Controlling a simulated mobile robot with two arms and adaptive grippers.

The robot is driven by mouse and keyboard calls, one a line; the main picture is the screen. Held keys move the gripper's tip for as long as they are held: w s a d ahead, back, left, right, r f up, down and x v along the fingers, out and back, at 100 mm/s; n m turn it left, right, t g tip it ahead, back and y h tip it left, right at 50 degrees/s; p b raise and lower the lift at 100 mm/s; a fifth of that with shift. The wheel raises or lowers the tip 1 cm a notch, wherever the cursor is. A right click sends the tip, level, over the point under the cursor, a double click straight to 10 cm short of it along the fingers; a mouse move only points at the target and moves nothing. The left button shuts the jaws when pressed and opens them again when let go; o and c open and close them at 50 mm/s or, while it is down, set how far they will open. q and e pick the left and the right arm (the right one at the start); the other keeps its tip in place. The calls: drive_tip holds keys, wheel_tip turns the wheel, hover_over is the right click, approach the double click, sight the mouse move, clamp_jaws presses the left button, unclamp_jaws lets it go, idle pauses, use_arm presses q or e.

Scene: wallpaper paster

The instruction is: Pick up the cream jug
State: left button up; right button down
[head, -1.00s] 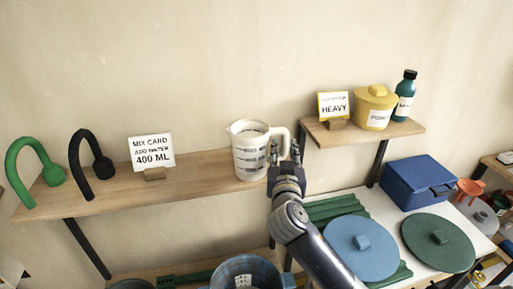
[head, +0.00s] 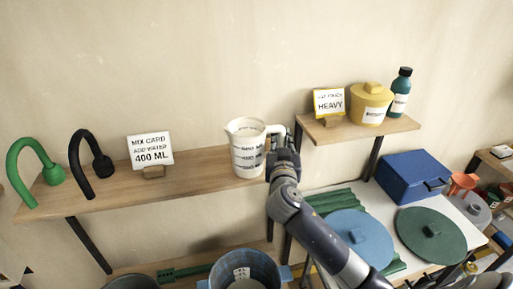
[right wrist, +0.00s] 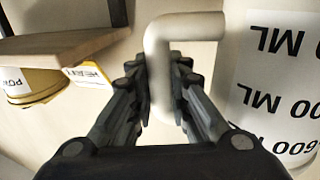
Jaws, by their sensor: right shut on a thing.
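The cream jug (head: 246,147) stands upright at the right end of the left wooden shelf in the head view. It has dark markings and a spout at left; its handle is at right. My right gripper (head: 284,152) is at the handle. In the right wrist view the fingers of my right gripper (right wrist: 160,75) are on both sides of the upright part of the handle (right wrist: 158,60), shut on it. The jug's body (right wrist: 285,80) with ML markings fills the right of that view. My left gripper is not in view.
The left shelf (head: 210,172) also carries a mix card (head: 150,150), a black hook (head: 85,165) and a green hook (head: 35,170). The right shelf (head: 350,130) holds a yellow pot (head: 370,100), a sign and a teal bottle. A blue bucket (head: 245,270) stands below.

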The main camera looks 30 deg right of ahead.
drive_tip(key=shift+r, duration=0.25)
